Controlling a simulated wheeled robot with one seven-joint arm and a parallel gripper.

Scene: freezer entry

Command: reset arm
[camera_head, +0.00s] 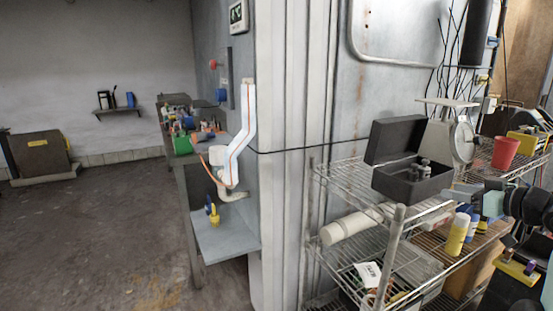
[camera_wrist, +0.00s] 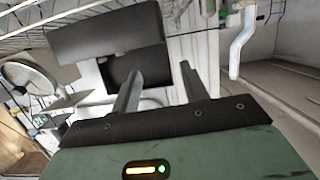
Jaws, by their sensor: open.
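My gripper (camera_wrist: 161,72) is open, with its two grey fingers apart in the wrist view and nothing visible held between them. In the head view my gripper (camera_head: 453,192) reaches in from the right, beside the open black box (camera_head: 397,183) on the wire shelf. The box's lid is raised, and small grey pieces (camera_head: 425,169) show inside it. The black box (camera_wrist: 107,36) also shows just beyond my fingers in the wrist view. I cannot tell the exact gap between the fingers and the box.
A wall panel (camera_head: 290,90) stands left of the shelf. Open floor (camera_head: 90,230) lies at the far left.

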